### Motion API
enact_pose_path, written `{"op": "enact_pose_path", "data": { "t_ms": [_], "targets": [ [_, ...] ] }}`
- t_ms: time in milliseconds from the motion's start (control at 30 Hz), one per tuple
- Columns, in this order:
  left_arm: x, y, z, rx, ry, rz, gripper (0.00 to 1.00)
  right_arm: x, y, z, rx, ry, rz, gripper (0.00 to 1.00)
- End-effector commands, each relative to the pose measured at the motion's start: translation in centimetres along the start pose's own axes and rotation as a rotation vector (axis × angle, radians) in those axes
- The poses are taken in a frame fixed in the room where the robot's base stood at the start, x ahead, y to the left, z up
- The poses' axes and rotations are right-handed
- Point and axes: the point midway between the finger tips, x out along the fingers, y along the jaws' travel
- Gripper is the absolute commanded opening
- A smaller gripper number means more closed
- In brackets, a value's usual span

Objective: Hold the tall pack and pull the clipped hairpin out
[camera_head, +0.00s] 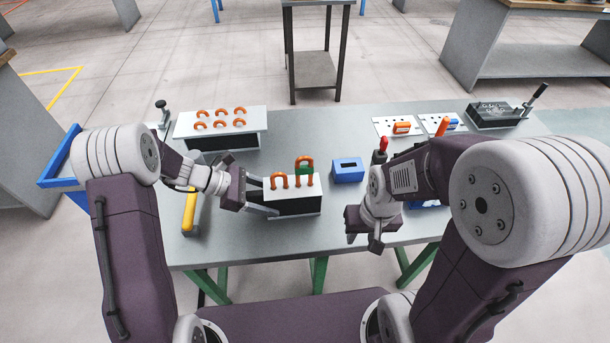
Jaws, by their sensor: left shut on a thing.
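The tall pack (298,206) is a dark block with a white top plate, standing near the front middle of the table. My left gripper (268,195) comes in from the left and is shut on the pack's left side. My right gripper (364,242) hangs to the right of the pack, apart from it. Its fingers are small and partly turned away, so I cannot tell whether it is open.
A wider block (222,129) with several orange hairpins stands at the back left. A blue box (348,169) with a slot sits just right of the pack. A yellow-handled tool (190,211) lies left. White plates (397,126) and a dark box (494,115) are at the back right.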

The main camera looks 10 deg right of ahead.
Motion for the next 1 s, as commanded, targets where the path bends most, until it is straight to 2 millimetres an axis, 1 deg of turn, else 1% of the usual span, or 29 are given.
{"op": "enact_pose_path", "data": {
  "t_ms": [167,233,367,467,667,867,1000],
  "targets": [
    [-0.1,0.1,0.1,0.0,-0.001,0.002,0.0,-0.2,0.1,1.5,0.229,-0.067,0.014,0.37],
    [-0.1,0.1,0.1,0.0,-0.001,0.002,0.0,-0.6,0.1,1.5,0.334,-0.087,0.022,0.37],
    [-0.1,0.1,0.1,0.0,-0.001,0.002,0.0,-1.7,0.0,0.6,0.53,-0.104,0.038,0.37],
    [0.0,0.1,0.1,0.0,-0.001,0.002,0.0,-2.6,-0.2,-0.5,0.678,-0.114,0.052,0.37],
    [0.0,0.1,0.1,0.0,-0.001,0.002,0.0,-4.8,-0.9,-3.2,0.96,-0.122,0.08,0.37],
    [0.0,0.1,0.1,0.0,-0.001,0.002,0.0,-7.5,-2.3,-6.3,1.227,-0.118,0.109,0.37],
    [0.0,0.1,0.1,0.0,-0.001,0.001,0.0,-9.3,-3.5,-8.4,1.384,-0.11,0.127,0.37]
  ]
}}
